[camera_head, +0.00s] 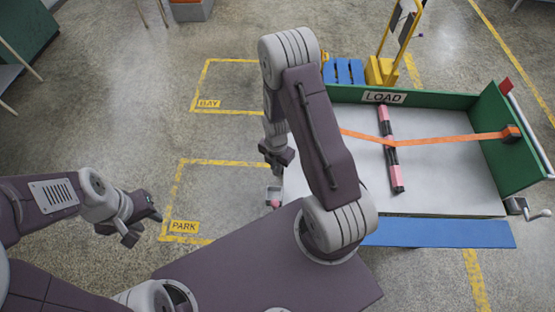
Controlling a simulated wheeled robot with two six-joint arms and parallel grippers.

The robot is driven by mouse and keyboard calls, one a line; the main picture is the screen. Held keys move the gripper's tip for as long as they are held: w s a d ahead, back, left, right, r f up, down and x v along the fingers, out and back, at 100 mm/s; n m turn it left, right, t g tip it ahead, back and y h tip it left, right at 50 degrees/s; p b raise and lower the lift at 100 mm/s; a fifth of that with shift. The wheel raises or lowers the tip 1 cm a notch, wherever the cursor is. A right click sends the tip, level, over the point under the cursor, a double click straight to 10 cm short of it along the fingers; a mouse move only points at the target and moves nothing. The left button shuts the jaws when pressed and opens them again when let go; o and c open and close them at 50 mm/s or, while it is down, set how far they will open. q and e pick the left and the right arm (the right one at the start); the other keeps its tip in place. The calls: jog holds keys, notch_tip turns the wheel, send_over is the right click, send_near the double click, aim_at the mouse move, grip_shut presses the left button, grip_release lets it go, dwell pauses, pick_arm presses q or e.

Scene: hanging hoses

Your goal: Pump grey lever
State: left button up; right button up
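A grey crank-like lever (527,208) sticks out at the front right corner of the flatbed cart (445,180). It is small in the view, and I cannot tell whether it is the grey lever of the task. A pale bar with a red grip (505,86) slants along the cart's right end. My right gripper (276,158) hangs at the cart's left side, partly behind my arm, far from both; its finger gap is unclear. A small grey part with a pink tip (275,198) shows below it. My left gripper (137,222) is over bare floor at the left.
The cart has green walls, a LOAD sign (384,97), an orange strap (450,138) and a pink-and-black bar (391,150). A blue ledge (440,233) runs along its front. A yellow pallet truck (380,70) stands behind. The marked BAY floor (232,88) is clear.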

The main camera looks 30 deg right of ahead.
aim_at(276, 175)
jog(key=shift+f, duration=0.1)
jog(key=shift+s+a+f+b, duration=0.1)
jog(key=shift+s+f+b, duration=0.1)
jog(key=shift+f+b, duration=0.45)
jog(key=shift+s+a+f+b, duration=0.15)
jog(key=shift+f+b, duration=0.25)
jog(key=shift+f, duration=0.45)
jog(key=shift+f+b, duration=0.75)
jog(key=shift+f, duration=0.3)
notch_tip(276, 175, up, 6)
jog(key=p, duration=0.5)
jog(key=shift+w+d+f+p, duration=0.15)
jog(key=shift+p, duration=0.2)
jog(key=r+p, duration=0.1)
jog(key=w+r+p, duration=0.1)
jog(key=d+r+p, duration=0.1)
jog(key=shift+w+r, duration=0.3)
jog(key=shift+r, duration=0.1)
jog(key=shift+f, duration=0.1)
